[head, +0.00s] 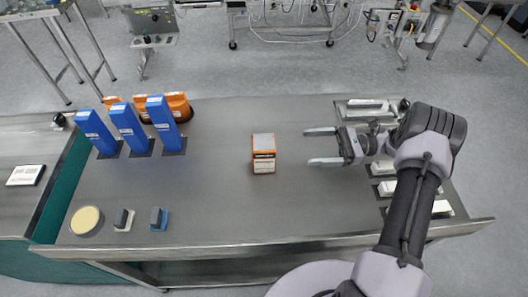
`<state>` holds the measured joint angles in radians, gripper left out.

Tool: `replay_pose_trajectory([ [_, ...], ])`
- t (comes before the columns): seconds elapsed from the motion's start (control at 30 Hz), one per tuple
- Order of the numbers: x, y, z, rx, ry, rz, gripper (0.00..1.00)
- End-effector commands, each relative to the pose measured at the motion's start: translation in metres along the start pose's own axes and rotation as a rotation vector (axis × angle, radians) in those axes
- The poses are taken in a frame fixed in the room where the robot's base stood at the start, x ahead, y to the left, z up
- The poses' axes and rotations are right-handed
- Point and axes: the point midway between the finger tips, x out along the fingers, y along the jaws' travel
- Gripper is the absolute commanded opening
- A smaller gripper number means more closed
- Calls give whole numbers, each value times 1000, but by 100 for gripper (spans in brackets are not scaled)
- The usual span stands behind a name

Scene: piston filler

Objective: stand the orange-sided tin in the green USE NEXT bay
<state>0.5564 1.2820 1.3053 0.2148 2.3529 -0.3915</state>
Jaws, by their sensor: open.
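A small box-shaped tin (263,153) with orange on its side, a pale label and a grey top stands upright near the middle of the steel table. My gripper (311,147) is to the right of the tin, with its two fingers apart and pointing left toward it. It is empty, and a gap separates the fingertips from the tin. I cannot make out a green bay marked USE NEXT in this view.
Several blue upright holders (131,128) stand at the back left, with orange objects (178,106) behind them. A yellow disc (86,220) and two small blocks (159,218) are at the front left. White items (388,188) lie at the right under my arm.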

Motion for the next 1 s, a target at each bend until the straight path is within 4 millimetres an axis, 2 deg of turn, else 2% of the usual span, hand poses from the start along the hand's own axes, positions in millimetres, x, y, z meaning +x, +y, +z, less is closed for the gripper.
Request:
replay_pose_trajectory([
  [0.03, 16, 0, -1, 0, 0, 6, 87],
  [0.2, 67, 1, -2, 1, 1, 8, 87],
  [0.3, 87, 1, -2, 1, 3, 7, 87],
  [0.47, 107, 0, -3, 0, 3, 6, 87],
  [0.63, 141, -3, -4, 1, 3, 7, 87],
  [0.73, 150, -3, -3, 1, 4, 5, 87],
  [0.93, 151, -4, -2, 1, 4, 4, 87],
  [1.0, 151, -4, -2, 1, 4, 5, 74],
])
